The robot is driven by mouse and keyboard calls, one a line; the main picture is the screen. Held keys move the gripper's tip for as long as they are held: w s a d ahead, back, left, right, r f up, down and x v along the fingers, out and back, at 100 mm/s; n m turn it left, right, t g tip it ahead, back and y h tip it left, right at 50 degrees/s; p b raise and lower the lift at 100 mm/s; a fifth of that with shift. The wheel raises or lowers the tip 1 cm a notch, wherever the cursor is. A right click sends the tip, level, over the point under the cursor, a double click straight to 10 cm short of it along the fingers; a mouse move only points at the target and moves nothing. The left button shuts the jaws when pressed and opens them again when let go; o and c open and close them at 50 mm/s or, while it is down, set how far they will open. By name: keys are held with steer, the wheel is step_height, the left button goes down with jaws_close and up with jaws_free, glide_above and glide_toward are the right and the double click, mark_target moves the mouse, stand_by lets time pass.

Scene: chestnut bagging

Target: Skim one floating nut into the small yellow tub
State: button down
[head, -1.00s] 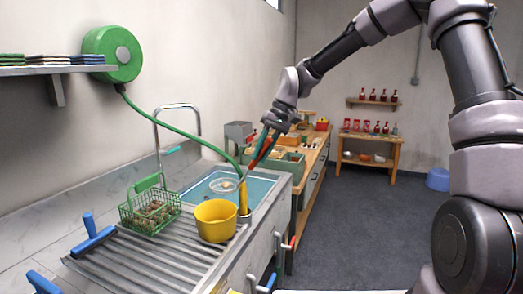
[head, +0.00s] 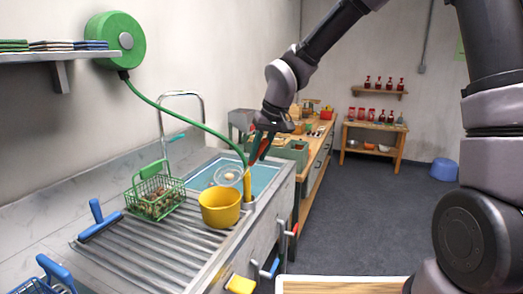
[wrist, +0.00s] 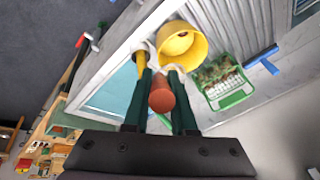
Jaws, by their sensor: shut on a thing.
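My gripper (head: 262,148) is shut on an orange-brown handle (wrist: 162,95), above the near right end of the water basin (head: 262,178). A round, pale skimmer-like head (head: 228,175) shows at the water, with a small tan spot on it that may be a nut. The link between handle and head is not clear. The small yellow tub (head: 220,207) stands upright on the ribbed drainboard in front of the basin. In the wrist view the tub (wrist: 183,45) lies just beyond my fingertips, apart from them. I cannot see inside it clearly in the head view.
A green wire basket (head: 157,195) of nuts stands left of the tub. A yellow wand (head: 247,187) on the green hose stands upright right beside the tub. A blue-handled scraper (head: 98,222) lies on the drainboard.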

steer(key=s+a+f+n+t+h, duration=0.1)
steer(key=s+a+f+t, duration=0.1)
steer(key=s+t, duration=0.2)
steer(key=s+a+f+n+t+h, duration=0.1)
steer(key=s+f+t, duration=0.2)
steer(key=s+t, duration=0.2)
steer(key=shift+s+a+f, duration=0.35)
steer(key=shift+s, duration=0.25)
stand_by(0.9)
stand_by(0.9)
